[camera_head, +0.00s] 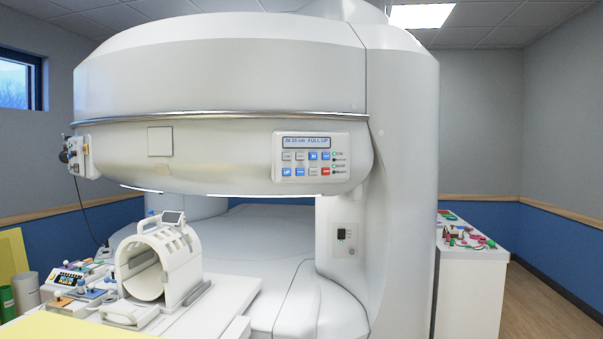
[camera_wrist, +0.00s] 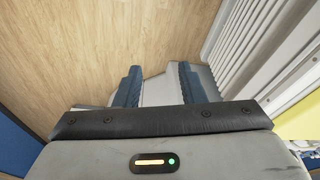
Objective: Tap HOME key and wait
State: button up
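A control panel (camera_head: 311,163) is on the front of the large white magnet's upper housing. It has a lit blue display (camera_head: 307,142) whose text ends in "FULL UP". Below the display are two rows of small keys in white, blue and red, with lights at their right. The key labels are too small to read for certain, so I cannot tell which one is HOME. My gripper (camera_wrist: 160,88) shows in the wrist view, its two blue-padded fingers apart with nothing held between them. It points at the floor, away from the panel, and does not show in the head view.
The open magnet (camera_head: 220,70) fills the middle. A white coil (camera_head: 192,248) stands on the patient table at lower left, beside a cluttered surface with small devices (camera_head: 68,280). A white cabinet (camera_head: 470,290) with coloured items stands at right. Wooden floor (camera_wrist: 90,45) lies below my gripper.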

jog(key=shift+c, duration=0.2)
grip_shut()
dwell(0.4)
dwell(1.3)
